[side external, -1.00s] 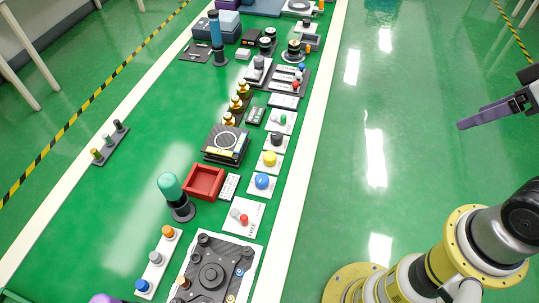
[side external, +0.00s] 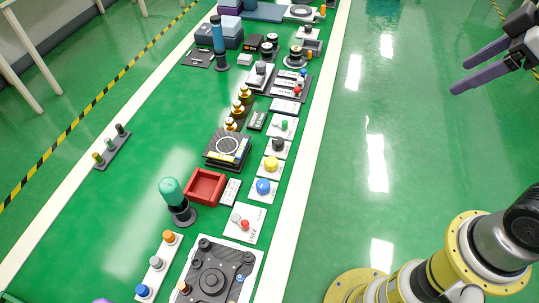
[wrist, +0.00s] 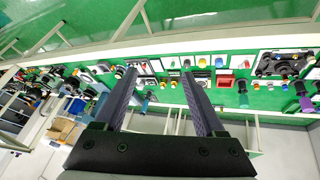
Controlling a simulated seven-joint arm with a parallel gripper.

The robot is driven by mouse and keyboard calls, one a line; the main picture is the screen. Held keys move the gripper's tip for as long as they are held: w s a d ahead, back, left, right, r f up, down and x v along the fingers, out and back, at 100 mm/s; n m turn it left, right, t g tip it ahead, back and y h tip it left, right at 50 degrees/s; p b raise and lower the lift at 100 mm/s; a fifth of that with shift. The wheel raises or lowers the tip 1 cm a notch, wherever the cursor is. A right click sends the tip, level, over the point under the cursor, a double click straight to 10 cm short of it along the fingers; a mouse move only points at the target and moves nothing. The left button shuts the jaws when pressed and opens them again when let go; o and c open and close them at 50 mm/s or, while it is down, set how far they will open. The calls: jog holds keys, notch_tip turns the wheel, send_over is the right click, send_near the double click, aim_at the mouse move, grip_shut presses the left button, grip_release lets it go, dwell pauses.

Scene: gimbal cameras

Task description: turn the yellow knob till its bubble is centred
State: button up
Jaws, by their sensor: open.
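The yellow knob (side external: 271,163) sits on a small white plate near the right edge of the green bench, between a dark knob and a blue knob. Its bubble is too small to make out; a black levelling stage with a round ring (side external: 227,147) stands just left of the knob. My gripper (side external: 456,76) is at the upper right in the side view, over the floor, well to the right of the bench and apart from the knob. Its two long fingers are spread and empty. In the wrist view the fingers (wrist: 155,78) also stand apart, with the bench far beyond them.
A red tray (side external: 190,196), a blue knob (side external: 263,186), a dark knob (side external: 278,143) and a teal-topped post (side external: 171,190) stand close around. Brass pieces (side external: 238,107) stand behind the stage. The bench's left half is mostly clear, and floor lies between bench and arm.

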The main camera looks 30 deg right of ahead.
jog(key=w+a+r+n+g, duration=0.15)
jog(key=w+a+n, duration=0.25)
jog(key=w, duration=0.5)
jog(key=n+g, duration=0.4)
jog(key=n, duration=0.3)
send_over(272, 161)
notch_tip(272, 161, down, 20)
jog(key=f, duration=0.1)
notch_tip(272, 161, down, 13)
grip_shut()
